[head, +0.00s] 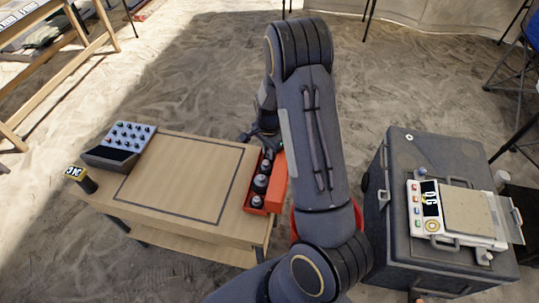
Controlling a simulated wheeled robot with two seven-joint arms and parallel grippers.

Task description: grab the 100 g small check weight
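An orange-red open case (278,190) sits at the right edge of the wooden table, with several dark and grey weights (261,183) standing in a row inside it. I cannot read any marks on them, so I cannot tell which is the 100 g one. My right gripper (259,136) is at the far end of this case, partly hidden behind my own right arm. Whether its fingers are open or hold something does not show clearly. My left gripper is not in view.
The wooden table (185,180) has a bare outlined area in its middle. A grey box with several dark knobs (130,135) and a dark cylinder (81,179) are at its left. A scale (467,210) lies on a black case (404,160) at the right.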

